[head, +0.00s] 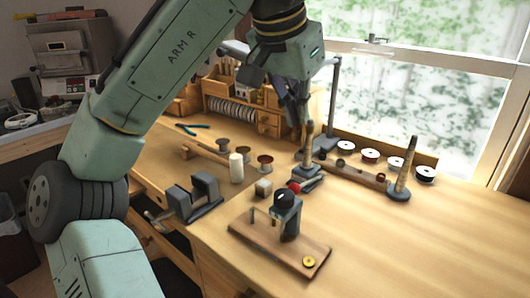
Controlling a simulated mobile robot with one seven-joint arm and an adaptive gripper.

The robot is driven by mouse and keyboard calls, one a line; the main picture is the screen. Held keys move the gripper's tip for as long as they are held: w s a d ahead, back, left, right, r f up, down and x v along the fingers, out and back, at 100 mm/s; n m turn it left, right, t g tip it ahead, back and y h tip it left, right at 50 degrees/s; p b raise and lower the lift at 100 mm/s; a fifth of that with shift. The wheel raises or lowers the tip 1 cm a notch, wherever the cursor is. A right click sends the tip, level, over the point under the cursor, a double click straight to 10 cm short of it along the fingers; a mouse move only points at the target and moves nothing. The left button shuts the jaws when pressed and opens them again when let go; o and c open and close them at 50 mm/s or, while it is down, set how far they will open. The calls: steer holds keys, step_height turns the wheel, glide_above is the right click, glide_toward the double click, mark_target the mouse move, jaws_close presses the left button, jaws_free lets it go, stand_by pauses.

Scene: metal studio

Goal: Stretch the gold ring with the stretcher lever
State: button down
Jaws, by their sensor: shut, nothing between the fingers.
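The stretcher (310,172) appears to be the dark device with an upright tapered post (309,135), standing mid-bench. A red knob (294,187) sits low at its front and looks like the end of its lever. My gripper (299,118) is shut and empty, pointing down close to the upper part of the post. I cannot tell whether it touches the post. A small round gold-coloured piece (309,262) lies on the front wooden board; I cannot tell whether it is the gold ring. No other ring is clear on the post at this size.
A black-topped device stands on the wooden board (262,244). A grey vise (194,197) is at the bench's left edge. Another tapered post (405,170) and spools (370,156) are at right. The front right bench is clear.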

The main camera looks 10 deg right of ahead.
steer(key=p, duration=0.2)
glide_above(297, 188)
steer(key=w+d, duration=0.1)
steer(key=d, duration=0.1)
step_height(297, 188, down, 9)
steer(key=shift+s+a+f, duration=0.1)
steer(key=shift+a+f, duration=0.2)
steer(key=shift+f, duration=0.65)
steer(key=shift+a+f, duration=0.25)
steer(key=shift+f, duration=0.65)
steer(key=f+b, duration=0.1)
steer(key=b, duration=0.1)
steer(key=shift+s+f+t+h+b, duration=0.1)
steer(key=shift+f+t+h+b, duration=0.25)
steer(key=shift+t+h+b, duration=0.05)
steer(key=b, duration=0.1)
steer(key=a+t+h+b, duration=0.1)
steer(key=b, duration=0.1)
steer(key=shift+s+f+h, duration=0.3)
steer(key=shift+f, duration=0.05)
steer(key=shift+r+t, duration=0.25)
steer(key=shift+t, duration=0.05)
